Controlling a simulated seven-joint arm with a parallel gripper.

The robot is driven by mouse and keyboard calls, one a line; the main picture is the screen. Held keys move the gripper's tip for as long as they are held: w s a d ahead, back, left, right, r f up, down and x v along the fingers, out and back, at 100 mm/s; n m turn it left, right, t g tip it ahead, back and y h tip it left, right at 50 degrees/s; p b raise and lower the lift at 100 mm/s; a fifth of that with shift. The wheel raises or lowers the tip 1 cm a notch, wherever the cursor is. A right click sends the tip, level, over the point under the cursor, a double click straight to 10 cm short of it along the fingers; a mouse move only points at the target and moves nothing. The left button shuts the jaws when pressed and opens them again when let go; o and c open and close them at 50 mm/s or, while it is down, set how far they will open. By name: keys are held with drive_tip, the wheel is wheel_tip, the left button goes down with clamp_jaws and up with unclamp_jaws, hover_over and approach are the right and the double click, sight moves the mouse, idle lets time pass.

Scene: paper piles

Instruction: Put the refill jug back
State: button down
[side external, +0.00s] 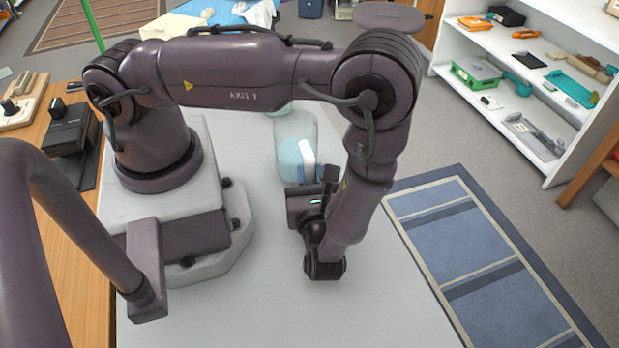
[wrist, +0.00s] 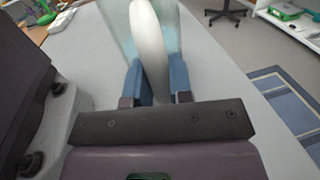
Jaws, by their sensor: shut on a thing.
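The refill jug (side external: 290,155) is a clear, pale blue-green container with a white handle (side external: 307,157), on the grey table just beyond my gripper in the side view. In the wrist view the jug (wrist: 173,38) fills the top centre, and its white handle (wrist: 150,50) runs down between the two blue fingers. My gripper (wrist: 155,85) is shut on the handle.
The grey table (side external: 240,310) is largely clear around the jug. A pale green object (side external: 279,110) shows partly behind it. A white shelf (side external: 500,52) with several items stands at the right. A blue striped rug (side external: 480,265) lies on the floor beside the table.

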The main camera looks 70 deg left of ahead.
drive_tip(key=shift+f, duration=0.35)
drive_tip(key=shift+f, duration=0.1)
drive_tip(key=c, duration=1)
unclamp_jaws()
